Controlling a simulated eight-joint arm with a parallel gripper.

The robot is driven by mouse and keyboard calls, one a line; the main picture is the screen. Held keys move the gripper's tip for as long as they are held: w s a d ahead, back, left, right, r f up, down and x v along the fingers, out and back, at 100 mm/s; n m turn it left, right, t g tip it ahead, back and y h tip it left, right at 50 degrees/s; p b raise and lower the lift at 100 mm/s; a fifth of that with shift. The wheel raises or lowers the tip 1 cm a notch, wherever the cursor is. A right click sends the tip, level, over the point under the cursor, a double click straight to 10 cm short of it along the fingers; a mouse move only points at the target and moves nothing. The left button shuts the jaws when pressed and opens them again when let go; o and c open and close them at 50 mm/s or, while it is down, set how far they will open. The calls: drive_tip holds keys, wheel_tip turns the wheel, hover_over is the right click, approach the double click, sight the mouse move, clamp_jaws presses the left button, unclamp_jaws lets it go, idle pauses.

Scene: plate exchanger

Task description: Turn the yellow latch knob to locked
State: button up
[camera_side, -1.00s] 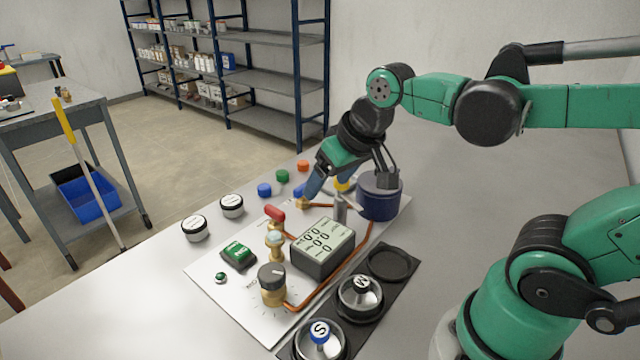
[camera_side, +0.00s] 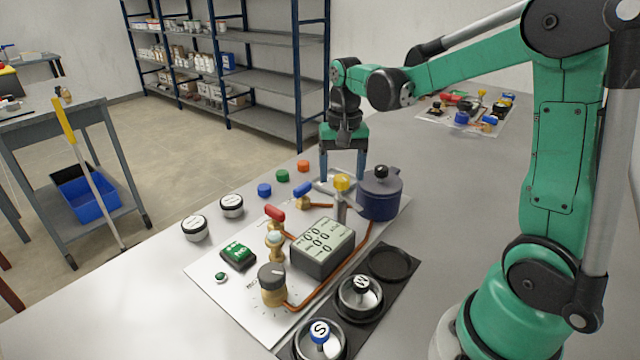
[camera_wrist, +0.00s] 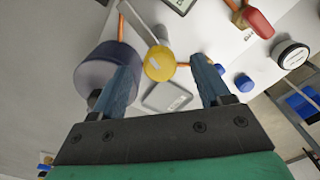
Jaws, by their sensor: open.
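The yellow latch knob (camera_side: 342,182) stands on a grey post at the back of the white board (camera_side: 225,275), beside the dark blue pot (camera_side: 380,198). My gripper (camera_side: 342,176) points down with its fingers apart and empty, just behind or above the knob in the side view. In the wrist view the yellow knob (camera_wrist: 158,62) appears between the two fingertips (camera_wrist: 162,63), nearer the left one. The pot (camera_wrist: 105,70) lies partly behind the left finger. I cannot tell the exact height gap between fingertips and knob. The knob's turn position is unclear.
A red-handled valve (camera_side: 275,213), a blue-handled valve (camera_side: 303,195), a display box (camera_side: 322,247) and a black dial (camera_side: 271,277) crowd the board. A dark tray (camera_side: 390,262) with round weights lies in front. A grey label frame (camera_side: 328,187) is by the knob.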

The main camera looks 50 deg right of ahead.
drive_tip(key=shift+f, duration=0.45)
clamp_jaws()
